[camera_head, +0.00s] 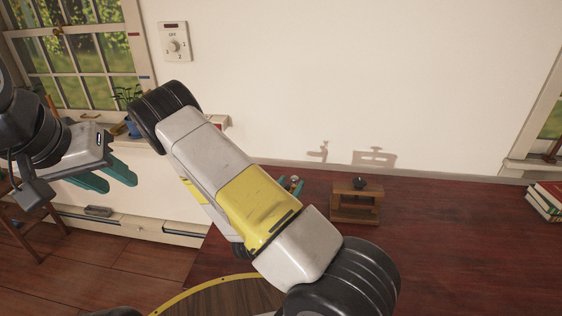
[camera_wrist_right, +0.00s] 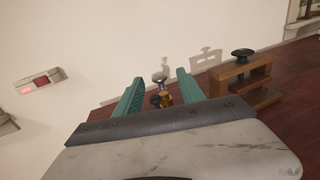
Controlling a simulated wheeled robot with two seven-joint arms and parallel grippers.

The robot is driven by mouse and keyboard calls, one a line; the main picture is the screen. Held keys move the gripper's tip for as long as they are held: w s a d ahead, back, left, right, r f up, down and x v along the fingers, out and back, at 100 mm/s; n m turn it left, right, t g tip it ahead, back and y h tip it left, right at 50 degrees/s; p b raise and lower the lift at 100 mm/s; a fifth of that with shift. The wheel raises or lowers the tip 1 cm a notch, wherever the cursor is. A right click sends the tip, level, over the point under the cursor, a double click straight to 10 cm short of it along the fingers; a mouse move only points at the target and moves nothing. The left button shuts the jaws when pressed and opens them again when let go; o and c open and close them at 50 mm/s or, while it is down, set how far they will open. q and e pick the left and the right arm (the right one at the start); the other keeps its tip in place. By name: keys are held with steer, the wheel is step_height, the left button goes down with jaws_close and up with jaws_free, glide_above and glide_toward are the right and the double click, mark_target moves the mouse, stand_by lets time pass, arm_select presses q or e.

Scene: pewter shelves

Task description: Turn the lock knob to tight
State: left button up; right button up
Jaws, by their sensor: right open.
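My right gripper (camera_wrist_right: 160,76) is open, its two teal fingers apart. Between the fingers in the right wrist view, a small brass fitting (camera_wrist_right: 166,99) shows with a silver round knob (camera_wrist_right: 159,78) and a dark knob (camera_wrist_right: 155,99); they appear beyond the fingertips, and contact cannot be told. A wooden stand (camera_head: 355,205) with a black knob (camera_head: 361,183) on top is to the right; its knob also shows in the right wrist view (camera_wrist_right: 243,52). No tight marking is readable. My left gripper (camera_head: 121,185) is open and empty, at the left. My right arm hides much of the table.
A wall dial (camera_head: 174,46) marked OFF is mounted by the window. A small box with a red part (camera_head: 217,122) is on the wall. Books (camera_head: 546,200) lie at the far right. The dark red table (camera_head: 450,240) is clear right of the stand.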

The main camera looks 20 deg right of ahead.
steer(key=shift+w+d+f, duration=0.1)
steer(key=shift+w+f, duration=0.05)
steer(key=shift+w, duration=0.2)
steer(key=x, duration=0.7)
steer(key=shift+d, duration=0.1)
jaws_close()
